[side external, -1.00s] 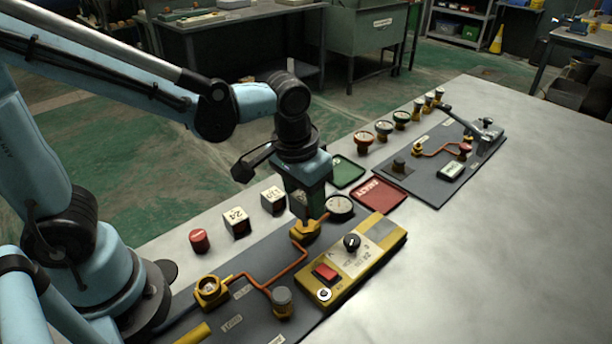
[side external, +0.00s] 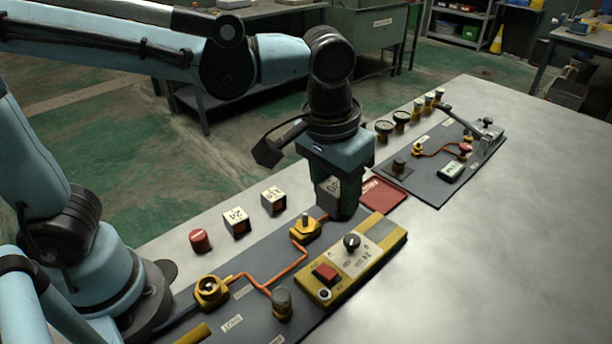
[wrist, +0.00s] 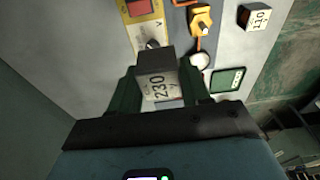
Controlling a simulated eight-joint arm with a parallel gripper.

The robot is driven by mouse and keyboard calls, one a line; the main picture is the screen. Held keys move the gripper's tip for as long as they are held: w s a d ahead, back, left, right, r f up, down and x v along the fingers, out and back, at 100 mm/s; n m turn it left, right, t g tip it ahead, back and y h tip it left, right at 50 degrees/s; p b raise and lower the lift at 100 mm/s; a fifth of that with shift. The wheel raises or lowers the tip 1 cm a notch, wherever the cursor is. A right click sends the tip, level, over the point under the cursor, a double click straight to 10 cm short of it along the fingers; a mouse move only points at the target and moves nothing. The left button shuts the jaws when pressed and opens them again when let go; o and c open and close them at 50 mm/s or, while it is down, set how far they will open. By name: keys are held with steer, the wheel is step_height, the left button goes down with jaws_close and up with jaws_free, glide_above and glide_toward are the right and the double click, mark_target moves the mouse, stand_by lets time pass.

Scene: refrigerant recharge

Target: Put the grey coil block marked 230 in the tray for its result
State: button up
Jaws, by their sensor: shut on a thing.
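The grey coil block marked 230 (wrist: 157,87) is held between my two gripper fingers in the wrist view, its white label facing the camera. In the side view the block (side external: 329,188) shows partly between the fingers. My gripper (side external: 338,208) is shut on it, above the bench near the red tray. The red tray (side external: 384,194), with lettering partly covered, lies just right of my gripper. A green tray (wrist: 227,80) shows in the wrist view, right of the block; my gripper hides it in the side view.
A yellow tester (side external: 352,262) with black knob and red button stands in front of my gripper. A yellow mount (side external: 305,230) with a bare post is at left. Blocks marked 24 (side external: 236,221) and 110 (wrist: 258,17) and a red cylinder (side external: 200,240) line the back edge.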

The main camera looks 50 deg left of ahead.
steer(key=w+a+f, duration=0.2)
steer(key=w+a, duration=0.2)
steer(key=w, duration=0.4)
steer(key=w+a+f, duration=0.1)
steer(key=w+a, duration=0.2)
steer(key=w, duration=0.4)
steer(key=w+a+f, duration=0.2)
steer(key=a, duration=0.1)
steer(key=w+a+f, duration=0.2)
steer(key=a, duration=0.1)
steer(key=w+a+f, duration=0.2)
steer(key=a+f, duration=0.1)
steer(key=shift+a, duration=0.3)
steer(key=shift+w+a+f, duration=0.15)
steer(key=shift+a+f, duration=0.15)
steer(key=shift+a, duration=0.1)
steer(key=shift+f, duration=1.95)
steer(key=shift+f, duration=0.15)
steer(key=o, duration=1.1)
steer(key=shift+o, duration=0.2)
